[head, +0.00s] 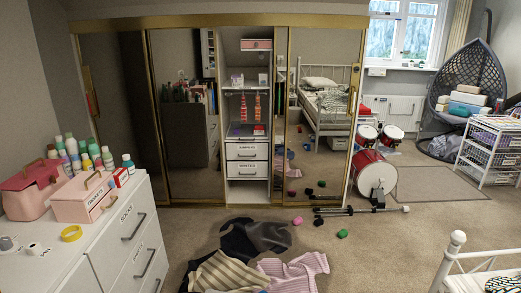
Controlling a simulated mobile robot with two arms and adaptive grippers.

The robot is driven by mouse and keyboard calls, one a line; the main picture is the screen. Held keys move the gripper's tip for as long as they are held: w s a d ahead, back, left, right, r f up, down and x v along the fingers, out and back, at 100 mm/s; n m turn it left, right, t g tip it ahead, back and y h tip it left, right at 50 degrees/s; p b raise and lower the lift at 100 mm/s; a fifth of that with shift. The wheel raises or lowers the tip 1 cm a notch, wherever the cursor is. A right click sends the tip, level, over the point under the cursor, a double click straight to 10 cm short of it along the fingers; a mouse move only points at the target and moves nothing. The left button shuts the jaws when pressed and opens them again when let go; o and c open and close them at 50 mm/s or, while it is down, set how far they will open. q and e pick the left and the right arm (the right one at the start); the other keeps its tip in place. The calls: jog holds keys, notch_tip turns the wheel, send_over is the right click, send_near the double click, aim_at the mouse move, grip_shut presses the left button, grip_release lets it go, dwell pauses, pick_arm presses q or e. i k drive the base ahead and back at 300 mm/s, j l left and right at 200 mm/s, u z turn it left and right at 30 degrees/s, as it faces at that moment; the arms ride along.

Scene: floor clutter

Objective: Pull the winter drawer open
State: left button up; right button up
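A narrow white drawer unit stands in the open middle section of the mirrored wardrobe. It has an upper drawer (246,151) and a lower drawer (246,169), both looking closed, each with a dark handle and a small label. The labels are too small for me to read surely, so I cannot tell which is the winter drawer. Neither of my grippers is in view.
Clothes (255,240) lie on the carpet before the wardrobe. A barbell (360,210), small dumbbells and a red drum (375,175) are to the right. A white dresser (125,235) stands left, a white bed frame (455,250) front right. Carpet between is partly clear.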

aim_at(236, 168)
jog(key=i+l+z, duration=0.1)
jog(key=i, duration=3.75)
